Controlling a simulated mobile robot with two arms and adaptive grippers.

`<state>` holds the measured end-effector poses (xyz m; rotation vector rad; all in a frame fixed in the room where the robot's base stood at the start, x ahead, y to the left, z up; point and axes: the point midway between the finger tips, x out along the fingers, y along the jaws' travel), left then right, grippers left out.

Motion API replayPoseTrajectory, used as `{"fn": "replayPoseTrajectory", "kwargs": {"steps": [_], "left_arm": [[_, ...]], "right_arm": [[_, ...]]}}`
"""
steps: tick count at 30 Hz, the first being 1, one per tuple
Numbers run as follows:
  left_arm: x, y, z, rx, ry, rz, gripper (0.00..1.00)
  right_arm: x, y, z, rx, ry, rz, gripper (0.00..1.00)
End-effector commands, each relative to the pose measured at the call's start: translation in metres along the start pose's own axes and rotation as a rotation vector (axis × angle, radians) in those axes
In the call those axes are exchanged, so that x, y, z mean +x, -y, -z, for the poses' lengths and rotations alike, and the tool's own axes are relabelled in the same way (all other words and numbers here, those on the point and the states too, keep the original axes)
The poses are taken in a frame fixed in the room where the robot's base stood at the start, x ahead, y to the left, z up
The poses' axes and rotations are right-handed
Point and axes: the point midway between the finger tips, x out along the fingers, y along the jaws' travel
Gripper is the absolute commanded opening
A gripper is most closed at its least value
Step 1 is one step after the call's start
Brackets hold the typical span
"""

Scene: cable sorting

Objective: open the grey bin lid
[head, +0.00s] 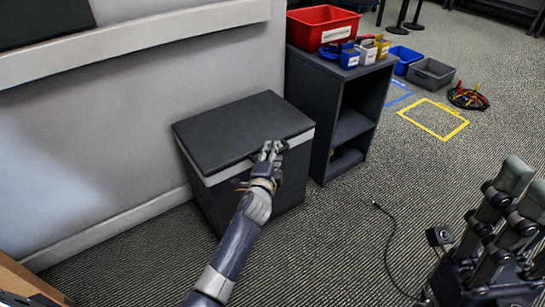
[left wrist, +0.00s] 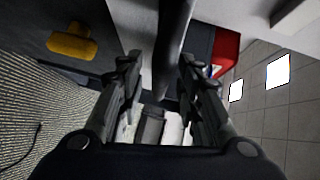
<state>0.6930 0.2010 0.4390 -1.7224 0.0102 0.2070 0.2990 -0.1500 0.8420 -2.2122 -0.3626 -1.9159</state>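The grey bin (head: 243,170) is a dark box against the wall, with a pale band under its top. Its dark lid (head: 235,130) lies flat and closed. My left gripper (head: 270,150) is at the lid's front edge, near the right corner. In the left wrist view my left gripper (left wrist: 158,65) has its fingers apart, with a dark bar (left wrist: 173,40) between them, probably the lid's edge. I see gaps beside the bar, and contact is hard to judge. My right gripper (head: 525,185) is at the lower right, fingers up, apart and empty, partly cut off by the picture's edge.
A dark shelf (head: 330,120) stands right of the bin, with a red bin (head: 322,27) and small boxes on top. A blue bin (head: 405,58), a grey tray (head: 431,73) and coiled cables (head: 467,97) are on the carpet. A black cable (head: 388,245) lies in front.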

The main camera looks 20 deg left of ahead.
Motion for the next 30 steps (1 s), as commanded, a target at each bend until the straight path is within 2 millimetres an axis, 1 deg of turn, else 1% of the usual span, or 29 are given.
{"fn": "replayPoseTrajectory", "kwargs": {"steps": [7, 8, 9, 11, 12, 23, 26, 28, 30], "left_arm": [[0.000, 0.000, 0.000, 0.000, 0.000, -0.001, 0.33], [0.000, 0.000, 0.000, 0.000, 0.000, -0.001, 0.26], [0.000, 0.000, 0.000, 0.000, 0.000, -0.001, 0.17], [0.000, -0.001, 0.000, 0.000, 0.000, -0.002, 0.04], [0.000, -0.001, 0.000, -0.001, 0.001, -0.003, 0.00], [-0.001, -0.003, 0.000, -0.011, 0.001, -0.013, 0.00], [-0.001, -0.001, 0.001, -0.016, 0.001, -0.018, 0.00], [-0.001, 0.001, 0.001, -0.020, 0.000, -0.023, 0.00], [-0.001, 0.000, 0.001, -0.023, 0.000, -0.025, 0.00]], "right_arm": [[0.001, 0.000, 0.000, 0.000, -0.001, 0.000, 0.40], [0.001, 0.000, 0.000, 0.000, -0.001, 0.000, 0.40], [0.001, 0.000, 0.000, 0.000, -0.001, 0.000, 0.40], [0.001, 0.000, 0.000, 0.000, -0.001, 0.001, 0.40], [0.001, 0.000, 0.000, 0.000, -0.001, 0.001, 0.40], [0.004, 0.000, -0.003, 0.000, 0.015, 0.000, 0.40], [0.007, -0.001, -0.010, -0.001, 0.051, -0.002, 0.40], [0.005, -0.002, -0.019, -0.007, 0.100, -0.006, 0.40], [0.004, -0.003, -0.022, -0.007, 0.118, -0.006, 0.40]]}}
